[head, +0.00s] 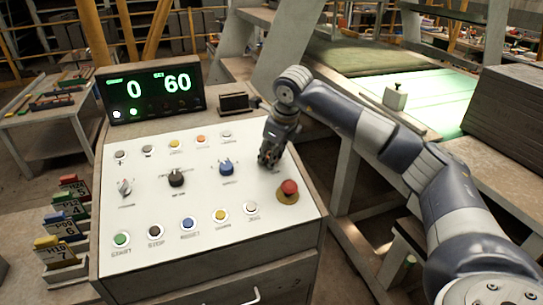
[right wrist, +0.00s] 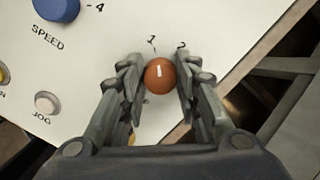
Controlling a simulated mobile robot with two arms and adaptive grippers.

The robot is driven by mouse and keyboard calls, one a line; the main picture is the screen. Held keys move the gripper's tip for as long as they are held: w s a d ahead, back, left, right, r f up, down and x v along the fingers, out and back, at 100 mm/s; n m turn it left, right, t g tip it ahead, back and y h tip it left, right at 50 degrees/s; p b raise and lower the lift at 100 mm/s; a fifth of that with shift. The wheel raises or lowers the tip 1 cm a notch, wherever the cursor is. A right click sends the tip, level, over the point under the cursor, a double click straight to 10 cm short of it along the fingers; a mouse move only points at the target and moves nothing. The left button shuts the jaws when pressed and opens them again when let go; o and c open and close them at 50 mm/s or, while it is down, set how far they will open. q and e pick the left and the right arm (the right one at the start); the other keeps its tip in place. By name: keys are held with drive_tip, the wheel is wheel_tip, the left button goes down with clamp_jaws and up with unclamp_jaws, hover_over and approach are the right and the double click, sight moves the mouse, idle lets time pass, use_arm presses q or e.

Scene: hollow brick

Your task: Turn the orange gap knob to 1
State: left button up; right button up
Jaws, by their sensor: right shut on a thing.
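The orange gap knob (right wrist: 160,76) is round, with a short white mark on its top, and sits on the white panel between my right gripper's fingers. The printed digits 1 and 2 show just beyond it. The white mark points roughly toward the digits; I cannot tell exactly which one it lines up with. My right gripper (right wrist: 159,84) is shut on the knob, one finger on each side. In the head view my right gripper (head: 268,160) is over the panel's right side and hides the knob. My left gripper is out of view.
The control panel (head: 150,215) carries a blue speed knob (head: 227,167), a black knob (head: 176,178), several buttons and a red emergency button (head: 288,190) close to my gripper. A display (head: 152,93) reading 0 and 60 stands behind. A conveyor (head: 440,95) lies to the right.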

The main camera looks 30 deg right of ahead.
drive_tip(key=shift+d+r+n, duration=0.1)
drive_tip(key=shift+n, duration=0.4)
drive_tip(key=o, duration=1.1)
drive_tip(key=shift+c, duration=0.2)
drive_tip(key=v, duration=1.2)
